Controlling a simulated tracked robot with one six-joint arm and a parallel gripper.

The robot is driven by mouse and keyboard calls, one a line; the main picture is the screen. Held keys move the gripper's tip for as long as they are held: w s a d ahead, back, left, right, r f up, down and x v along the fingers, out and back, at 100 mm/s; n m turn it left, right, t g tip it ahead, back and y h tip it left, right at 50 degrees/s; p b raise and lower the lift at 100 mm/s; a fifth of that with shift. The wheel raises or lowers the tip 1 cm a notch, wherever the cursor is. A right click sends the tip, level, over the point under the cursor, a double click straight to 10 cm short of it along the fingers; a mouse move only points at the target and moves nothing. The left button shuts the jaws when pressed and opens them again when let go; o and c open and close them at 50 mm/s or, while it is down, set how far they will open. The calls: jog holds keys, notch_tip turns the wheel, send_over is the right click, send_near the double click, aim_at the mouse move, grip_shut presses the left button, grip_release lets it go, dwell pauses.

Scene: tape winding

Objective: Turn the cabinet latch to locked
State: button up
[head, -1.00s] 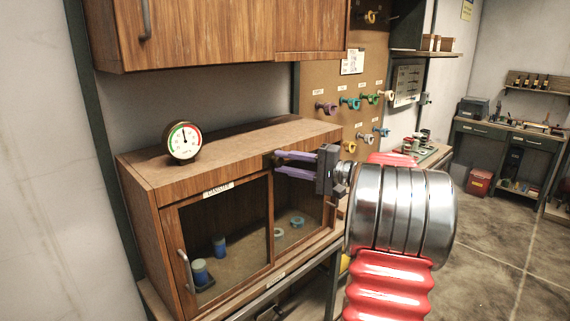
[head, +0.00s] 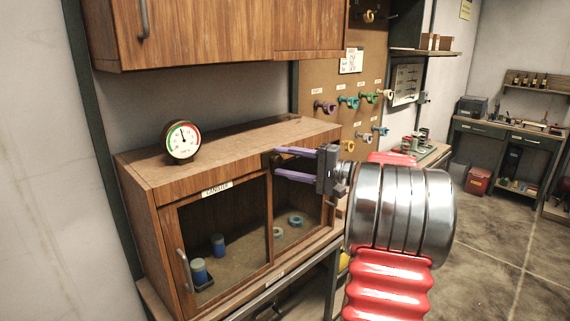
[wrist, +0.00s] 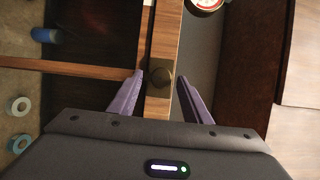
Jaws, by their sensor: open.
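The wooden cabinet (head: 235,183) has a glazed front with a handle at its left. My gripper (head: 279,162) reaches the cabinet front from the right with purple fingers apart. In the wrist view my gripper (wrist: 160,83) has one finger on each side of the knob, with gaps showing and no clear contact.
A round gauge (head: 182,142) stands on the cabinet top. A wall cabinet (head: 210,30) hangs above. A pegboard (head: 330,75) with coloured hooks is behind my gripper.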

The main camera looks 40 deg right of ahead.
jog(key=v, duration=1.3)
jog(key=shift+s, duration=0.35)
jog(key=shift+d+f, duration=0.1)
notch_tip(320, 180, down, 11)
jog(key=s+a+m+g+h, duration=0.1)
jog(key=a+m+g+h, duration=0.1)
jog(key=m+g, duration=0.15)
jog(key=s+a+f+n+g+h, duration=0.1)
jog(key=a+f+g, duration=0.25)
jog(key=a, duration=0.35)
jog(key=s+a+f+n+g, duration=0.2)
jog(key=a+f+g, duration=0.15)
jog(key=a, duration=0.35)
jog(key=s+a+r+n+h, duration=0.1)
jog(key=a+n, duration=0.3)
jog(key=a, duration=0.5)
jog(key=s+a+r+n+h, duration=0.1)
jog(key=s+a+n, duration=0.3)
jog(key=a, duration=0.6)
jog(key=s+a+r+n+h, duration=0.1)
jog(key=s+a+n+h, duration=0.1)
jog(key=a+n, duration=0.4)
jog(key=a, duration=0.3)
jog(key=shift+s+a+r, duration=0.15)
jog(key=shift+s+r, duration=0.05)
